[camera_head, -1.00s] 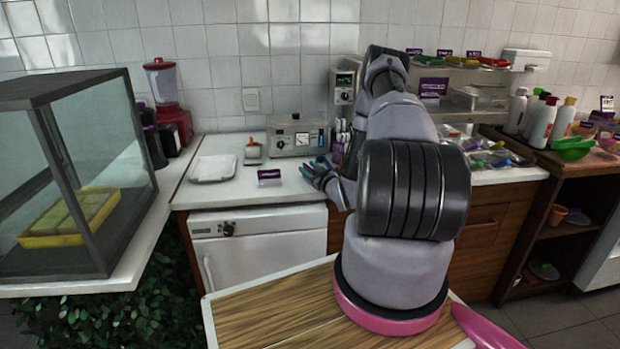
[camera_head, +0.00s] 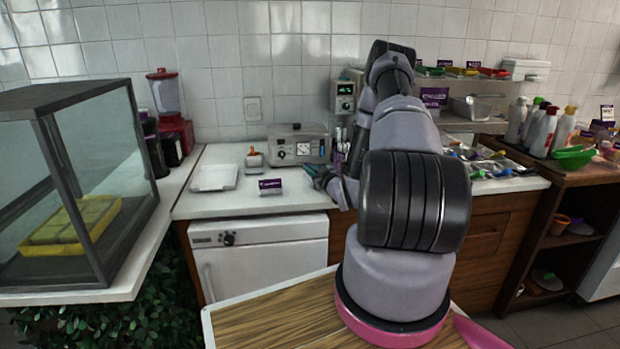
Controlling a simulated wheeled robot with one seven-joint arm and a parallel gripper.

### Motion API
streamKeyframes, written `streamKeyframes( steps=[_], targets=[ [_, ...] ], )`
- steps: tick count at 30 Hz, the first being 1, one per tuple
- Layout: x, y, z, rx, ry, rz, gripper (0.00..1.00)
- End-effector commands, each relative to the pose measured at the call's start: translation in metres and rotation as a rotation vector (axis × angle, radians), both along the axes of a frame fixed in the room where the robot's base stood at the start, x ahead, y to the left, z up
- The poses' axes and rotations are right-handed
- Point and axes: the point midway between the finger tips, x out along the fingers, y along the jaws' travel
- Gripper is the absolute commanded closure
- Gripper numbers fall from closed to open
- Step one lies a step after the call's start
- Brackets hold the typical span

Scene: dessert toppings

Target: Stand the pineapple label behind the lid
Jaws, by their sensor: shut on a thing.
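My gripper (camera_head: 318,174) is over the middle of the white counter, to the right of a small purple label (camera_head: 270,187) that stands there. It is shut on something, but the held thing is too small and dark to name. Another purple label (camera_head: 433,97) stands on the shelf to the right, behind my arm, and smaller purple labels stand on the upper shelf. I cannot read which one is the pineapple label. A clear container (camera_head: 472,108) sits on the shelf; I cannot tell whether it has the lid.
A white tray (camera_head: 215,177) lies at the left of the counter. A grey metal appliance (camera_head: 298,146) stands at the back. A glass case (camera_head: 75,190) is at the far left. Several bottles (camera_head: 541,125) stand at the right. The counter's front left is clear.

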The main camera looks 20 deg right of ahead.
Motion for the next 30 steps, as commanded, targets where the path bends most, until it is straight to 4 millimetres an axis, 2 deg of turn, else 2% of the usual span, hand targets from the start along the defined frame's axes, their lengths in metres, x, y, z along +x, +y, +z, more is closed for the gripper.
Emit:
streamKeyframes(
  steps=[1, 7, 13, 15, 17, 24, 27, 30],
  targets=[
    [0.000, 0.000, 0.011, -0.002, -0.003, 0.001, 1.00],
    [0.000, 0.000, 0.044, -0.001, -0.002, 0.001, 1.00],
    [0.000, 0.001, 0.060, 0.001, 0.000, 0.001, 1.00],
    [0.000, 0.007, 0.061, 0.005, -0.002, -0.001, 1.00],
    [-0.001, 0.020, 0.062, 0.014, -0.006, -0.006, 1.00],
    [-0.019, 0.101, 0.065, 0.029, -0.018, -0.071, 1.00],
    [-0.030, 0.125, 0.065, 0.018, -0.009, -0.092, 1.00],
    [-0.041, 0.139, 0.068, 0.006, -0.001, -0.107, 1.00]
  ],
)
